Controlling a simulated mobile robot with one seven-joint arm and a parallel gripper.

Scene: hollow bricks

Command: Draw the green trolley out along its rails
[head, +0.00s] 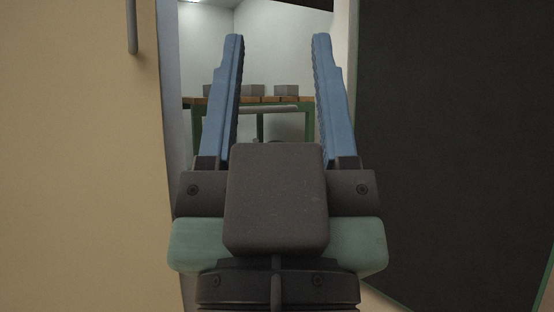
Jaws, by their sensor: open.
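My gripper (278,45) is in the middle of the head view, its two blue fingers spread wide and pointing away from me. Nothing is between them. Beyond the fingers, through a gap, stands a green-framed piece (259,126) with a wooden slatted top, which looks like the green trolley. A pale grey bar (268,109) runs across its front just below the top. The fingers are well short of it. My gripper hides its lower part, so its wheels and the rails are not in view.
Several grey bricks (286,90) sit on the wooden top. A beige panel (75,160) with a grey handle (131,25) fills the left. A large dark panel with a green edge (455,140) fills the right. The gap between them is narrow, with pale walls behind.

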